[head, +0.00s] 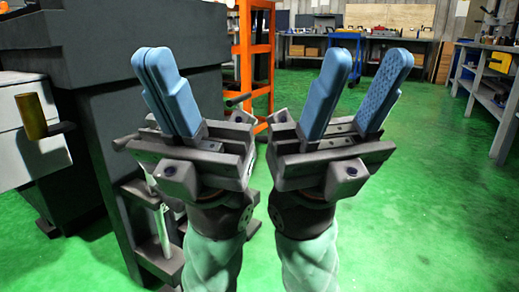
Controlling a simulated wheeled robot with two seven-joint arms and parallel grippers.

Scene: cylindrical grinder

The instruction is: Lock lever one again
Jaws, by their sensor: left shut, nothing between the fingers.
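The grey grinder (115,30) fills the left side of the head view. A lever with a brass-coloured cylindrical grip (32,115) sticks out from it at the far left. I cannot tell whether this is lever one or whether it is locked. My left gripper (152,62) points up in front of the grinder, its blue fingers together and empty, well to the right of the brass grip and apart from it. My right gripper (368,63) points up to the right of it, blue fingers spread, with nothing between them.
An orange rack (256,50) stands behind my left gripper, close to the grinder. Workbenches with a blue cart (343,42) stand at the back, and another bench (492,88) at the right. The green floor (430,190) on the right is clear.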

